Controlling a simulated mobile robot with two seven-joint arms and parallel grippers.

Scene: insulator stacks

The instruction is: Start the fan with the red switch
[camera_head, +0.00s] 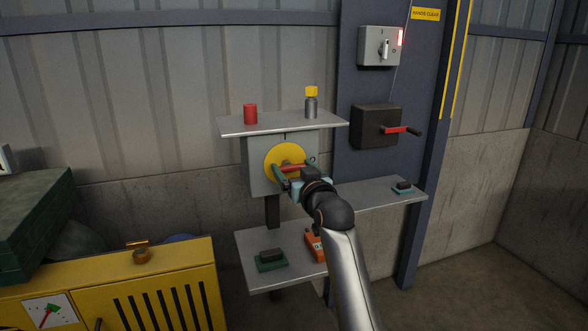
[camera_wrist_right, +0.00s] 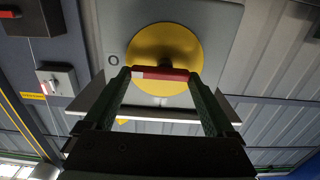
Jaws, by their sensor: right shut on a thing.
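The red switch handle (camera_head: 294,167) lies roughly level across a round yellow disc (camera_head: 271,161) on a grey box (camera_head: 258,181) on the wall. My right gripper (camera_head: 291,171) is at the disc, its two green fingers shut on the ends of the red handle. In the right wrist view the fingertips (camera_wrist_right: 160,75) press on both ends of the red handle (camera_wrist_right: 165,74), in front of the yellow disc (camera_wrist_right: 165,48). My left gripper is out of view. I cannot make out a fan.
A shelf (camera_head: 238,127) above the box holds a red cylinder (camera_head: 250,114) and a grey, yellow-topped piece (camera_head: 311,104). A black box with a red crank (camera_head: 396,130) and a grey switch box (camera_head: 376,47) are on the right. Lower shelves hold small items. A yellow cabinet (camera_head: 190,260) stands lower left.

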